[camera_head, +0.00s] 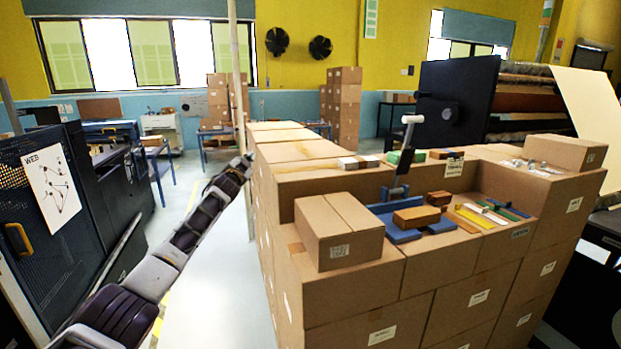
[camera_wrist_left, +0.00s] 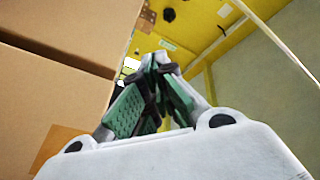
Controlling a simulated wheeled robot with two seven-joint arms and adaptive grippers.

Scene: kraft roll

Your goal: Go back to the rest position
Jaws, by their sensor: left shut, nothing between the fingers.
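My left arm comes in from the lower left of the head view and reaches up along the aisle. My left gripper (camera_head: 246,162) is at its far end, close beside the left side of the stacked cardboard boxes (camera_head: 345,298). In the left wrist view the gripper (camera_wrist_left: 157,62) shows green-padded fingers that meet at their tips. It is shut and empty. A cardboard box wall (camera_wrist_left: 50,85) fills the left of that view, close beside the fingers. My right gripper is in neither view.
A blue lever device (camera_head: 400,180) stands on the boxes, with wooden blocks (camera_head: 416,217) and coloured strips nearby. A single box (camera_head: 338,231) sits at the front of the stack. A dark cabinet (camera_head: 50,210) stands at left. The pale aisle floor (camera_head: 215,290) is clear.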

